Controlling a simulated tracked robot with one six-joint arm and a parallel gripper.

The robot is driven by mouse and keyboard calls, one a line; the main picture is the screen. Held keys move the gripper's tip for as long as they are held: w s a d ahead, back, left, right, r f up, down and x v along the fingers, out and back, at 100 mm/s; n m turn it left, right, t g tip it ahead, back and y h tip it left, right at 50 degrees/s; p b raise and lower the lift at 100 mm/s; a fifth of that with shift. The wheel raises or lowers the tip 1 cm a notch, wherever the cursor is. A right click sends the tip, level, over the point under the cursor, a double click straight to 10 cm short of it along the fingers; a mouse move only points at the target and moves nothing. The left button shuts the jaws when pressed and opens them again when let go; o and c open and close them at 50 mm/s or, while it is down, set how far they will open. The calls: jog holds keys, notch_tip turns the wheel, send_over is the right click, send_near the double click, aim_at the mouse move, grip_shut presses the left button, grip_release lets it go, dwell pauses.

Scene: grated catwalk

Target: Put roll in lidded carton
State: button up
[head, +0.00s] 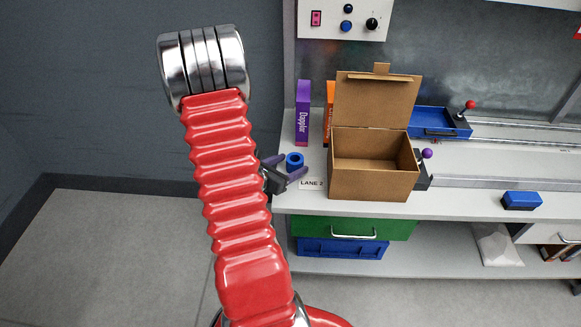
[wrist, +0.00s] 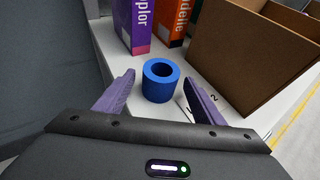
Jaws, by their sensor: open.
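The blue roll (head: 294,160) stands upright on the shelf top, left of the carton. In the wrist view the roll (wrist: 160,80) lies ahead of and between the two purple fingers. My gripper (head: 284,172) is open, its fingers spread on either side of the near side of the roll; I cannot tell whether they touch it. The brown carton (head: 372,183) stands open with its lid (head: 375,102) raised at the back. It looks empty inside. Its side also shows in the wrist view (wrist: 250,60). My red arm hides part of the area left of the roll.
A purple box (head: 302,112) and an orange box (head: 330,112) stand behind the roll. A "LANE 2" label (head: 312,184) lies left of the carton. A blue block (head: 521,200) and a blue tray (head: 435,122) are to the right. Drawers sit below the shelf's front edge.

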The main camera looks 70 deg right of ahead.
jog(key=v, duration=1.1)
jog(key=shift+a, duration=0.15)
jog(key=shift+r, duration=0.1)
jog(key=shift+w, duration=0.1)
dwell(0.4)
jog(key=w+a+r+m+t+y, duration=0.3)
jog(key=a+r, duration=0.3)
jog(key=a, duration=0.8)
jog(key=w+a+r+m+t+y, duration=0.4)
jog(key=w+a+r+m+y, duration=0.1)
jog(key=a, duration=0.9)
jog(key=w+a+r+m+t+y, duration=0.3)
jog(key=a+r, duration=0.6)
jog(key=a, duration=0.5)
jog(key=m+y, duration=0.1)
jog(key=m, duration=0.1)
jog(key=shift+w+a+m+y, duration=0.15)
jog(key=shift+w+m+y, duration=0.15)
jog(key=shift+w+m, duration=0.1)
jog(key=shift+f, duration=0.1)
